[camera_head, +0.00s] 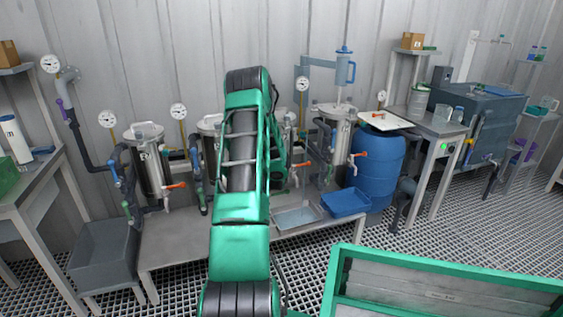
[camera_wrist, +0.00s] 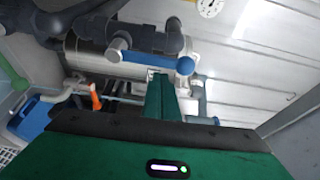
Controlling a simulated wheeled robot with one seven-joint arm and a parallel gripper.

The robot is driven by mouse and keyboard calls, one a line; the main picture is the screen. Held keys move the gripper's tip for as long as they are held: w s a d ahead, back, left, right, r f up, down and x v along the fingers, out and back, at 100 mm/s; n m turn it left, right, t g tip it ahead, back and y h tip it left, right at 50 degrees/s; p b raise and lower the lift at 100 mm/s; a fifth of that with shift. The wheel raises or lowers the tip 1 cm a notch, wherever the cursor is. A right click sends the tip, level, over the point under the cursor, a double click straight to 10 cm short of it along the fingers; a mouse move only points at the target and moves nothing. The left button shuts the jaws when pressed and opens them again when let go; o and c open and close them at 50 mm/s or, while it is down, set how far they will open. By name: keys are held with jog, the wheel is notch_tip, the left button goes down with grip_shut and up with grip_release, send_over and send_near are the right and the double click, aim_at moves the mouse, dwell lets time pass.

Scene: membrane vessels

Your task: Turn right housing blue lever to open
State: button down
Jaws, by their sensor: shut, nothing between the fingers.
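The right housing is a steel cylinder (camera_head: 343,128) standing upright behind the bench in the head view, with dark pipework on its left side. In the wrist view the steel housing (camera_wrist: 88,58) lies sideways across the upper left. A blue lever (camera_wrist: 150,58) runs across its front from a grey pipe fitting to a rounded blue end. My gripper (camera_wrist: 160,78) shows green fingers closed together and empty, their tips close to the lever's lower edge. I cannot tell whether they touch it. In the head view my arm hides the gripper.
An orange-handled valve (camera_wrist: 95,96) is left of my fingers in the wrist view. Blue tray (camera_head: 345,203) and metal tray (camera_head: 297,217) sit on the bench. A blue barrel (camera_head: 375,168) stands right of the housing. A green-framed cart (camera_head: 440,262) fills the lower right.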

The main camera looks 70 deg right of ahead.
jog(key=s+v, duration=0.2)
jog(key=v, duration=0.7)
jog(key=shift+d, duration=0.25)
jog(key=shift+r, duration=0.15)
